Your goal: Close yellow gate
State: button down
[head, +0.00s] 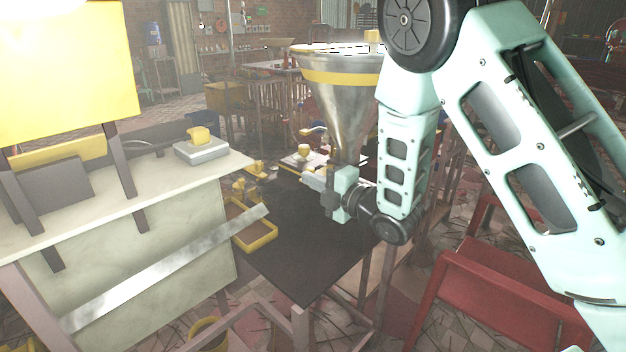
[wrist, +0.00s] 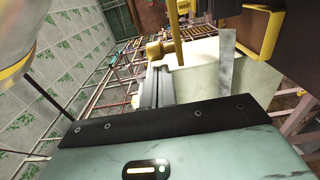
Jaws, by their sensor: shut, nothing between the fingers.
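A metal funnel hopper (head: 338,108) with a yellow band stands over the dark table in the head view. A small yellow-tipped part (head: 314,131) sticks out left of its lower cone; I cannot tell for sure whether this is the yellow gate. My gripper (head: 306,178) is shut and empty, pointing left beside the hopper's lower end, below that part. In the wrist view my gripper (wrist: 155,82) shows dark fingers together, with a yellow knob-like part (wrist: 158,50) and a yellow post (wrist: 174,32) just beyond. Contact cannot be told. The hopper's outlet is hidden behind my gripper.
A dark table (head: 310,245) lies under my gripper, with a yellow-rimmed tray (head: 262,243) at its left edge. A pale bench (head: 215,172) at left holds a scale (head: 201,150) with a yellow block. A red chair (head: 490,290) stands at right.

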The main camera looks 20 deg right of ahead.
jog(key=w+d+b, duration=0.3)
jog(key=d, duration=0.2)
jog(key=shift+d, duration=0.15)
dwell(0.3)
